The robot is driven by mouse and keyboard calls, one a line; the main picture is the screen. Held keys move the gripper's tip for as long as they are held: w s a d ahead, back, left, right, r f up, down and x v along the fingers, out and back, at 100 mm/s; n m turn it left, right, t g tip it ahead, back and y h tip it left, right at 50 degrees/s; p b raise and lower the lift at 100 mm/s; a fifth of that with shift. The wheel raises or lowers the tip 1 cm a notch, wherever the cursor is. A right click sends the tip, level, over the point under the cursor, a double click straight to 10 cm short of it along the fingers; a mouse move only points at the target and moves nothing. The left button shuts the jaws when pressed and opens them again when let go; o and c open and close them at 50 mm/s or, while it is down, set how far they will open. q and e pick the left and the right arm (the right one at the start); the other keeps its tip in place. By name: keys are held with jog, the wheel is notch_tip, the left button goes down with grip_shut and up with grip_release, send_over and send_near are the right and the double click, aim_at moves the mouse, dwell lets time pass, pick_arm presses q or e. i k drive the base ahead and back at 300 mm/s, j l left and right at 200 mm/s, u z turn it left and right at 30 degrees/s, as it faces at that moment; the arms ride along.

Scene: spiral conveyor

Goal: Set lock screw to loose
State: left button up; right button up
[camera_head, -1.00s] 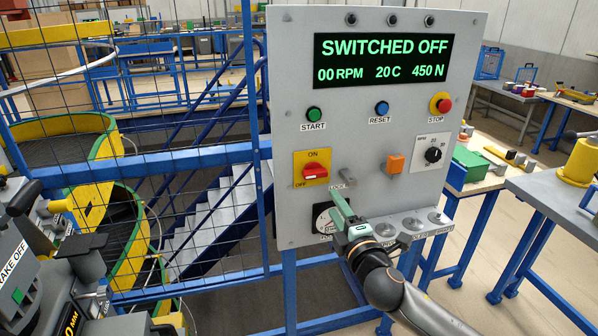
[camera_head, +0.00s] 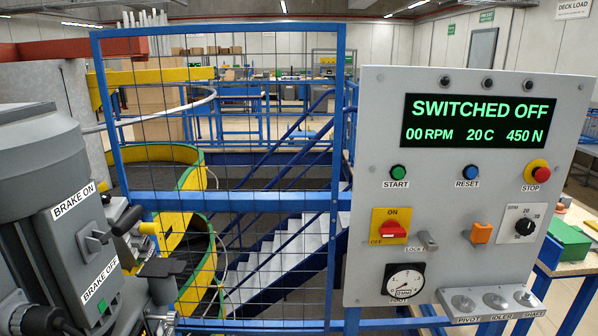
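The grey control panel (camera_head: 385,125) stands at the right. A small grey lock screw or lever (camera_head: 429,238) sits on its face, right of the red and yellow ON/OFF switch. A partly covered label beside the screw begins with "LOCK". The screw is small, and I cannot tell its setting. No gripper is touching it. I see neither my left nor my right gripper in the current view.
A round gauge (camera_head: 404,282) is below the lock screw. A shelf with several round grey fittings (camera_head: 494,300) juts from the panel's lower right. A blue mesh fence (camera_head: 222,202) is left of the panel. A grey motor (camera_head: 62,200) with brake labels stands far left.

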aim_at(106, 197)
jog(key=l, duration=0.3)
jog(key=i+l+u, duration=0.2)
jog(key=l, duration=0.2)
jog(key=l+u, duration=0.2)
jog(key=l, duration=0.2)
jog(key=u, duration=1.15)
jog(key=k+j, duration=0.05)
